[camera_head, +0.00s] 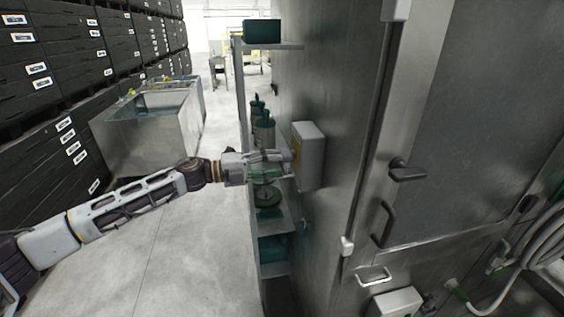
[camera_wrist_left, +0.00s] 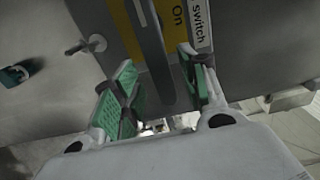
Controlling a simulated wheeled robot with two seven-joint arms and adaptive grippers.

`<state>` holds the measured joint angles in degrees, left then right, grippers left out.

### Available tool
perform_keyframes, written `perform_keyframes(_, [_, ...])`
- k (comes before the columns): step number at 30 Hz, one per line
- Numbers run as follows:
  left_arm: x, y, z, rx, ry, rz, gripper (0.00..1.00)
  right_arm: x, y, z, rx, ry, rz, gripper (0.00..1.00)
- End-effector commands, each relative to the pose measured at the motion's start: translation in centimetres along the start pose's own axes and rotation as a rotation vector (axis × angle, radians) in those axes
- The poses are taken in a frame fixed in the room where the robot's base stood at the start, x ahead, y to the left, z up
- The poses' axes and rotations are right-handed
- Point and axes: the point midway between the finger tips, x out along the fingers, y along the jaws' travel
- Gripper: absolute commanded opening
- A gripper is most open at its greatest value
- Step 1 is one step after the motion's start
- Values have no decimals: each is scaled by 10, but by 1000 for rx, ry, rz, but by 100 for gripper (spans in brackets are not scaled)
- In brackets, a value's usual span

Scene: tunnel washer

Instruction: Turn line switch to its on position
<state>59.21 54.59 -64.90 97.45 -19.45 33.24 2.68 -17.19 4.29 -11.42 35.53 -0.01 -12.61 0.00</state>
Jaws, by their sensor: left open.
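The line switch box (camera_head: 309,155) is a light grey box on the metal wall of the machine, in the middle of the head view. In the left wrist view its yellow plate (camera_wrist_left: 177,18) shows the word "On" and a white label reading "switch". A dark switch lever (camera_wrist_left: 153,60) stands out between the fingers. My left gripper (camera_head: 280,163) is at the front of the box. Its green finger pads (camera_wrist_left: 160,92) are open, one on each side of the lever. Whether they touch the lever I cannot tell. My right gripper is in neither view.
A shelf (camera_head: 274,214) with green bottles stands just behind my left gripper. A machine door with a dark handle (camera_head: 408,170) is at the right. A steel basin (camera_head: 152,125) and stacked dark crates (camera_head: 85,60) are at the left. The floor between is clear.

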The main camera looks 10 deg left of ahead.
Motion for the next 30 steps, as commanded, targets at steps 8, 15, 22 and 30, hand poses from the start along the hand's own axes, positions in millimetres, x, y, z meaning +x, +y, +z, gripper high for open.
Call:
perform_keyframes(8, [22, -1, 0, 0, 0, -1, 43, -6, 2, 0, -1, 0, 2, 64])
perform_keyframes(15, [28, 0, 0, 0, 0, 0, 43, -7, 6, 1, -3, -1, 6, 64])
perform_keyframes(22, [28, 0, 0, 0, 0, 0, 43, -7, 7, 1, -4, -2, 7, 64])
perform_keyframes(30, [28, 0, 0, 0, 0, 0, 8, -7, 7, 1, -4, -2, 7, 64])
